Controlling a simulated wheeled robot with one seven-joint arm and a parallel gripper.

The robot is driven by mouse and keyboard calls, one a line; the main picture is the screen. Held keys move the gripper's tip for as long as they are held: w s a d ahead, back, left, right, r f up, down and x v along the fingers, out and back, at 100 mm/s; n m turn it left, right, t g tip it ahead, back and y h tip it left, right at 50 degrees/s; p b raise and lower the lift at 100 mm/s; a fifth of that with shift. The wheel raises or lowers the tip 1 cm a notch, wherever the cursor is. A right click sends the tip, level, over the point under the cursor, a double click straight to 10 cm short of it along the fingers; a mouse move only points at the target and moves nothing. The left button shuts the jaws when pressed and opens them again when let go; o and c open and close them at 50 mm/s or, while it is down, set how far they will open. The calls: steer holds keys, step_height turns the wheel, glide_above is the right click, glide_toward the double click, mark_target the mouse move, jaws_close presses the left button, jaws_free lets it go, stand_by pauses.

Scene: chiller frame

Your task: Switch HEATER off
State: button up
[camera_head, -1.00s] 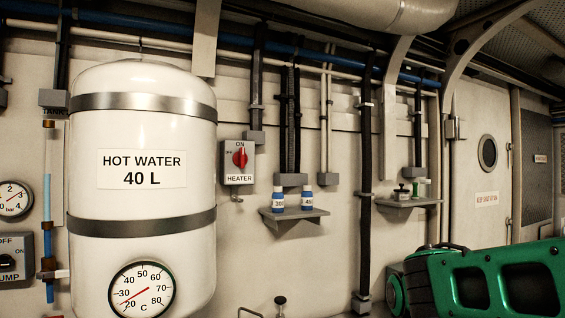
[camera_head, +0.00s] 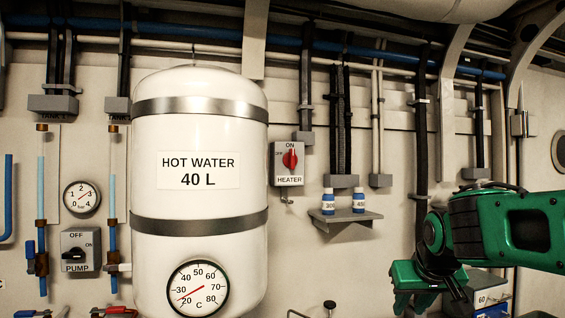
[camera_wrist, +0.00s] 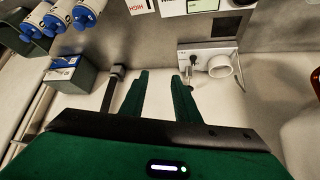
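The HEATER switch box (camera_head: 287,178) is small and grey, on the wall just right of the white hot water tank. Its red rotary knob (camera_head: 290,159) looks upright, towards ON at the top; OFF is marked at the left. My gripper (camera_head: 415,296) is low at the right in the head view, well right of and below the switch, and not touching it. In the wrist view my gripper (camera_wrist: 161,85) shows two green fingers apart with nothing between them. The HEATER switch is not recognisable in the wrist view.
The hot water tank (camera_head: 199,130) bulges out left of the switch. A small shelf (camera_head: 345,220) with two blue-and-white bottles juts out below right of it. A PUMP switch (camera_head: 78,250) is at far left. A grey box (camera_head: 487,285) is near my gripper.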

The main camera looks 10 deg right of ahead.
steer(key=w+a+r+n+t, duration=0.2)
steer(key=w+a+r+t, duration=0.4)
steer(key=w+r, duration=0.65)
steer(key=n+t+y, duration=0.2)
steer(key=t+y, duration=0.1)
steer(key=t, duration=0.2)
glide_toward(293, 157)
steer(key=w, duration=0.9)
steer(key=shift+w+a, duration=0.1)
